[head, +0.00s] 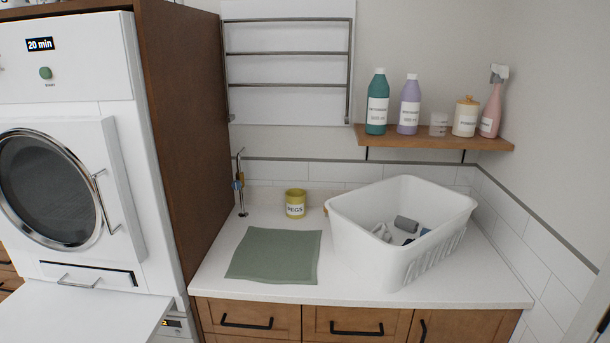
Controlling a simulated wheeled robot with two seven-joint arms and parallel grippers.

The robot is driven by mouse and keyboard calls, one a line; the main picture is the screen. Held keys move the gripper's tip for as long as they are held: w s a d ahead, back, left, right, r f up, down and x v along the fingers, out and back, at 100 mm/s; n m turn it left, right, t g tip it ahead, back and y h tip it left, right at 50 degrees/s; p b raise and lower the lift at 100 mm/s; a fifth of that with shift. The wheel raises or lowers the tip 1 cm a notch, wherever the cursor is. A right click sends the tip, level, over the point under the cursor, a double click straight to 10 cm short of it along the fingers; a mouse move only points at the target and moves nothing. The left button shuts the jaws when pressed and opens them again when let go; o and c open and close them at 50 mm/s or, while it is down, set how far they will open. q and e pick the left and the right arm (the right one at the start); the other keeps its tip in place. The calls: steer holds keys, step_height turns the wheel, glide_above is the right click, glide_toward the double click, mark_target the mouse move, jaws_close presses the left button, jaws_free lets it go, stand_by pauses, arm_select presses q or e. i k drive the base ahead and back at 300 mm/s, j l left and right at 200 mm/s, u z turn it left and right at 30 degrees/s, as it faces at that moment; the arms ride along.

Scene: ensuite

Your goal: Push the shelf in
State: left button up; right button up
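A flat white pull-out shelf (85,318) sticks out toward me at the lower left, below the upper white machine (75,150) with the round door. Its right edge slants toward me and its near part is cut off by the frame's bottom edge. A panel with a metal bar handle (78,281) is just above its back edge. Part of a lower machine (176,325) shows to the right of and below the shelf. Neither of my grippers is in view.
A tall brown cabinet side (185,130) borders the machines. The white counter (440,292) holds a green cloth (275,255), a pegs pot (295,204) and a white laundry basket (365,245). A wooden wall shelf (430,141) carries bottles. Black-handled drawers (247,312) are below the counter.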

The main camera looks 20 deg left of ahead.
mark_target(40, 311)
steer(key=u, duration=2.45)
